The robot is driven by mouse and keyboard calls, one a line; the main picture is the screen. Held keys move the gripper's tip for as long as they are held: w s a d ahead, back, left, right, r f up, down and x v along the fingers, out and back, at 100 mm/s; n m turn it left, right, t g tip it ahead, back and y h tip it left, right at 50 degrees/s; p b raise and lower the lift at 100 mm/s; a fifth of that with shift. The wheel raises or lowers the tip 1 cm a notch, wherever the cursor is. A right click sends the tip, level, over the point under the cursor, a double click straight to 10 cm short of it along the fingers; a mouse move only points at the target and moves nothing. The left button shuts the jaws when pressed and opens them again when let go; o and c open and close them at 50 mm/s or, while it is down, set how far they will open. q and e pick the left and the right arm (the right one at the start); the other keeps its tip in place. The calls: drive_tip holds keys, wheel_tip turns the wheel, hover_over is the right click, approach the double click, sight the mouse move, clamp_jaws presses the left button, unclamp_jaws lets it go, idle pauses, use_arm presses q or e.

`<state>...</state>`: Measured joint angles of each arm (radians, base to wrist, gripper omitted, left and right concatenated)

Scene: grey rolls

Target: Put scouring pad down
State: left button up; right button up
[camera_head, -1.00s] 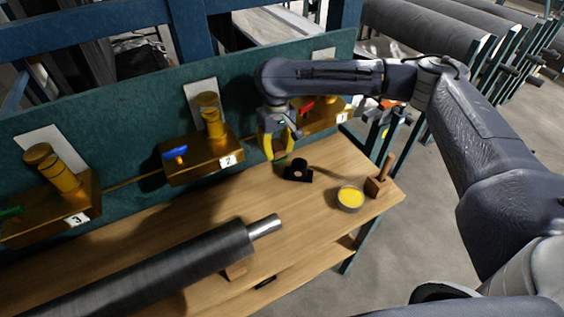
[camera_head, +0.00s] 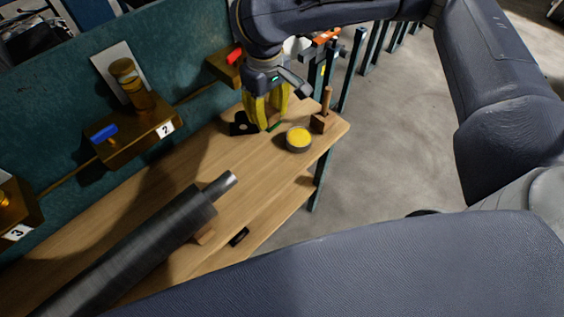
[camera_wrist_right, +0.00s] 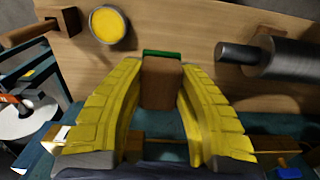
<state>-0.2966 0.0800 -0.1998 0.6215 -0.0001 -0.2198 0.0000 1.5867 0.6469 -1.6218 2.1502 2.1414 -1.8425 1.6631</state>
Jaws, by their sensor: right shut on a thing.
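The scouring pad is a brown block (camera_wrist_right: 161,82) with a green face (camera_wrist_right: 162,54), seen in the right wrist view between my yellow fingers. My right gripper (camera_wrist_right: 160,68) is shut on it. In the head view the right gripper (camera_head: 267,122) points down over the far right part of the workbench (camera_head: 190,165). The pad's green edge (camera_head: 274,127) shows by the fingertips, close to the bench top. I cannot tell whether it touches the wood. My left gripper is not in view.
A round tin of yellow stuff (camera_head: 299,138) and a wooden block with an upright handle (camera_head: 322,119) stand right of the gripper. A black holder (camera_head: 240,124) is just left. A dark roller (camera_head: 150,240) lies nearer. The teal back panel (camera_head: 60,120) carries brass fixtures.

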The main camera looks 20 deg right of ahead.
sight(273, 166)
drive_tip(key=shift+s+d+f, duration=0.15)
drive_tip(key=shift+s+f, duration=0.1)
drive_tip(key=shift+f, duration=0.05)
wheel_tip(273, 166, down, 19)
drive_tip(key=shift+f, duration=0.1)
idle(0.5)
drive_tip(key=shift+f, duration=0.15)
drive_tip(key=o, duration=1.1)
drive_tip(key=shift+o, duration=0.2)
wheel_tip(273, 166, up, 12)
drive_tip(key=shift+d+r, duration=0.1)
drive_tip(key=shift+r, duration=0.1)
idle(0.4)
